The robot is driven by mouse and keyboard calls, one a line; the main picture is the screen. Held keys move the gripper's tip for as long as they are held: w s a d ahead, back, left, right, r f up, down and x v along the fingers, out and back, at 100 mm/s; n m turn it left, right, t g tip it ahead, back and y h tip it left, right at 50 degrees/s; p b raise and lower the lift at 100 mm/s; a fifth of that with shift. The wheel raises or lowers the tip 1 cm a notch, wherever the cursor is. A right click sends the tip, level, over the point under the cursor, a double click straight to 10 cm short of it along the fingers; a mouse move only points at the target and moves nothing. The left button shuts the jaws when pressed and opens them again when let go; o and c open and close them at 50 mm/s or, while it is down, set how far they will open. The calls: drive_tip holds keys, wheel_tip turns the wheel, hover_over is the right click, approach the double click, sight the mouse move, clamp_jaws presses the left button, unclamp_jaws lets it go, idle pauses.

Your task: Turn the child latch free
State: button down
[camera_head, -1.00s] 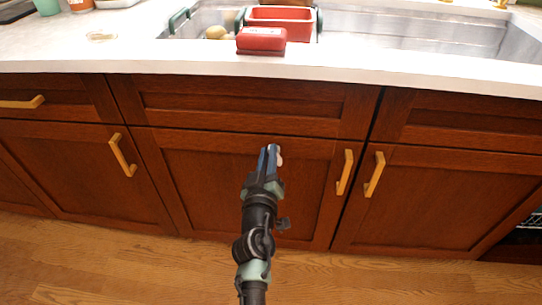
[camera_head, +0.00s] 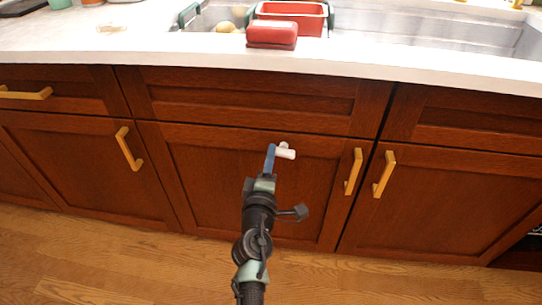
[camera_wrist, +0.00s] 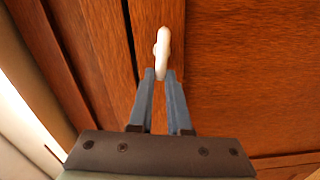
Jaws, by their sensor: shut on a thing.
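The child latch (camera_head: 286,153) is a small white piece on the upper part of the middle cabinet door front (camera_head: 215,180). In the head view it shows just right of my fingertips, its visible bar lying roughly level. My gripper (camera_head: 271,150) reaches up to it with its blue-grey fingers nearly one behind the other. In the wrist view the white latch (camera_wrist: 162,48) stands out beyond the fingertips, and its near end lies between them. My gripper (camera_wrist: 161,76) is shut on that end. The fingers partly hide the latch.
Gold handles (camera_head: 353,171) stick out from the doors right of the latch, and another handle (camera_head: 129,148) is to the left. The counter (camera_head: 130,45) overhangs above, with a red box (camera_head: 272,35) near its edge. The wood floor (camera_head: 120,265) is clear.

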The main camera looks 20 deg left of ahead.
drive_tip(key=shift+f+n, duration=0.2)
drive_tip(key=shift+n, duration=0.6)
drive_tip(key=c, duration=0.9)
unclamp_jaws()
drive_tip(key=shift+o, duration=0.2)
drive_tip(key=shift+s, duration=0.1)
drive_tip(key=p+v, duration=0.2)
drive_tip(key=v, duration=1)
drive_tip(key=shift+s, duration=0.4)
drive_tip(key=shift+d, duration=0.15)
